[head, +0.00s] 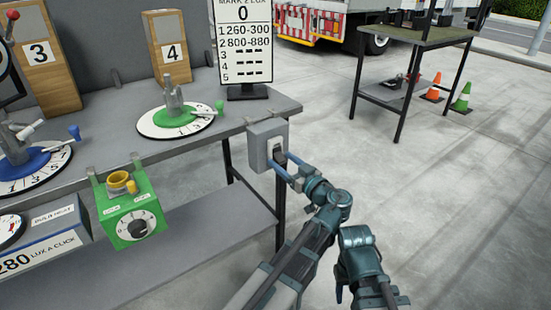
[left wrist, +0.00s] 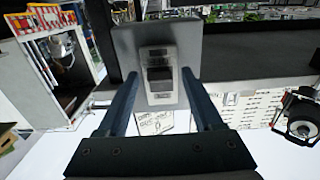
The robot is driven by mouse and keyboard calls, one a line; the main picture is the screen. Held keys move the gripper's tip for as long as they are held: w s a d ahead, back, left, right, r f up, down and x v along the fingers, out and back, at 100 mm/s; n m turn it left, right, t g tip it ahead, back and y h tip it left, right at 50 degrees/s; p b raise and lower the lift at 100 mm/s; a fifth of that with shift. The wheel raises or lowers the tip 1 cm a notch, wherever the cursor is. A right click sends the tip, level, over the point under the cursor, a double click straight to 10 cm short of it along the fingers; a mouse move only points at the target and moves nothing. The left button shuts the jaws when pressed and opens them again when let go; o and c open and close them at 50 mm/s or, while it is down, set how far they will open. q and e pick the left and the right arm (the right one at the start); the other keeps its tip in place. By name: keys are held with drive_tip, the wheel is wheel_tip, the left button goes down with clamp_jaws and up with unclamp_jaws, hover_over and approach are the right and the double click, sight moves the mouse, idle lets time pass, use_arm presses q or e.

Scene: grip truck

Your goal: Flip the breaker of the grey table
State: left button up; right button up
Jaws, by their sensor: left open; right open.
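The grey table (head: 95,155) fills the left of the head view. A light grey breaker box (head: 256,151) is fixed at its front right corner. The box also shows in the left wrist view (left wrist: 195,45), with a metal plate around a dark switch (left wrist: 160,75). My left gripper (head: 281,161) is open in front of the box, pointing at the switch. In the left wrist view my left gripper (left wrist: 160,78) has one finger on each side of the plate, with nothing held. I cannot tell the switch's position or whether a finger touches it. My right arm shows low centre; its fingers are not visible.
A green box with a dial (head: 130,213) hangs on the table's front edge. A green dial (head: 176,121) and a sign (head: 243,45) stand on top. Another table (head: 425,37) and cones (head: 461,98) are at the back right. The right floor is clear.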

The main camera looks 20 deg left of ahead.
sight(278, 154)
use_arm(q)
clamp_jaws()
drive_tip(key=shift+r+p, duration=0.3)
drive_tip(key=shift+p, duration=0.3)
wheel_tip(278, 154, up, 3)
drive_tip(key=g+h+p, duration=0.2)
drive_tip(key=h+p, duration=0.1)
drive_tip(key=p, duration=0.7)
drive_tip(key=shift+f+g+h+p, duration=0.15)
drive_tip(key=shift+g+h+p, duration=0.15)
drive_tip(key=shift+g, duration=0.1)
drive_tip(key=g+h+p, duration=0.1)
drive_tip(key=p, duration=0.2)
drive_tip(key=g+h+p, duration=0.1)
drive_tip(key=p, duration=0.2)
drive_tip(key=r+g+h+p, duration=0.1)
drive_tip(key=h+p, duration=0.1)
drive_tip(key=p, duration=0.1)
drive_tip(key=shift+w+a, duration=0.25)
drive_tip(key=shift+a, duration=0.05)
drive_tip(key=shift+g+h+p, duration=0.6)
drive_tip(key=shift+h+p, duration=0.1)
drive_tip(key=shift+p, duration=0.2)
